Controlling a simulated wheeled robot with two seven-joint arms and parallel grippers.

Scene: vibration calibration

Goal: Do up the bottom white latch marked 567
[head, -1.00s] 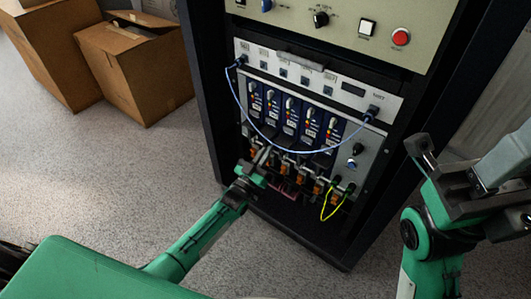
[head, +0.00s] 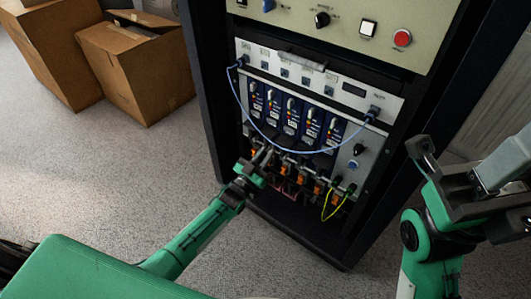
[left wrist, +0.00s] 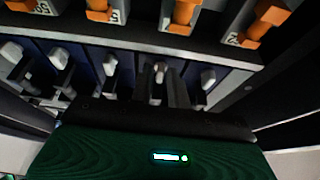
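Several white latches stand in a row on the blue modules (head: 291,110) in the rack. In the left wrist view they show as white levers, one (left wrist: 160,72) just ahead of my fingers and another (left wrist: 208,78) to its right. The number 567 cannot be read, so I cannot tell which latch bears it. My left gripper (head: 264,155) points at the lower part of the module row. Its two fingers also show close together in the left wrist view (left wrist: 178,88); contact or grip is unclear. My right gripper (head: 455,165) is at the right, away from the modules.
Orange latches (left wrist: 185,12) line a bar by the modules. A blue cable (head: 245,112) droops across the module fronts, and a yellow-green cable (head: 327,208) hangs lower right. The black rack frame (head: 212,120) bounds the space. Cardboard boxes (head: 135,70) stand on the left floor.

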